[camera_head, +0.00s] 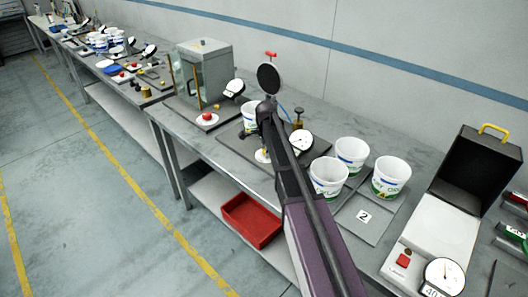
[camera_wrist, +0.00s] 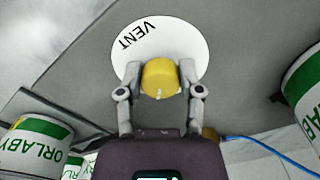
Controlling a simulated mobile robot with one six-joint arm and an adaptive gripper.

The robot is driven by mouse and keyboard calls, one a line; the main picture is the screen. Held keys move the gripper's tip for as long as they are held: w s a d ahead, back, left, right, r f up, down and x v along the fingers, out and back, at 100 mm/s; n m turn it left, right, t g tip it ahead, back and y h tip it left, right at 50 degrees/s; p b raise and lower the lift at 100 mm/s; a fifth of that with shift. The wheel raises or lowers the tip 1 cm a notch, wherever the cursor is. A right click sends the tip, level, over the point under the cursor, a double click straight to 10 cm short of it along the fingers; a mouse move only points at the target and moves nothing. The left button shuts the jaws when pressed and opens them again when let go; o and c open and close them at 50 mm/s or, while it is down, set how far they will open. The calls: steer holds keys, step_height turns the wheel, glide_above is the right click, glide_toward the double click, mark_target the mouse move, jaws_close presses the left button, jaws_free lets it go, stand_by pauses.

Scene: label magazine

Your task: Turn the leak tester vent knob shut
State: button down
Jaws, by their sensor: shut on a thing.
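The yellow vent knob (camera_wrist: 160,77) sits on a white round plate (camera_wrist: 185,47) lettered VENT in the wrist view. My gripper (camera_wrist: 160,72) has one finger on each side of the knob and is shut on it. A short white mark on the knob points toward my palm, toward the bottom of the picture. In the head view my arm covers the gripper and knob; only part of the white plate (camera_head: 261,156) shows beside it. The leak tester's base (camera_head: 232,138) carries a dial gauge (camera_head: 301,140) and a brass fitting (camera_head: 297,119).
White-and-green tubs (camera_head: 328,177) stand on a tray right of the tester; tubs also flank my gripper (camera_wrist: 35,142). A blue hose (camera_wrist: 262,146) runs close by. A clear-walled cabinet (camera_head: 205,75) stands left, an open black case (camera_head: 478,165) right. A red bin (camera_head: 250,220) is below.

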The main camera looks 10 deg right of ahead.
steer(key=shift+s+d, duration=0.1)
steer(key=shift+s, duration=0.05)
steer(key=n, duration=0.4)
steer(key=shift+s+d, duration=0.1)
steer(key=n, duration=0.9)
steer(key=shift+d, duration=0.1)
steer(key=shift+n, duration=1.7)
steer(key=shift+c, duration=1.3)
jaws_free()
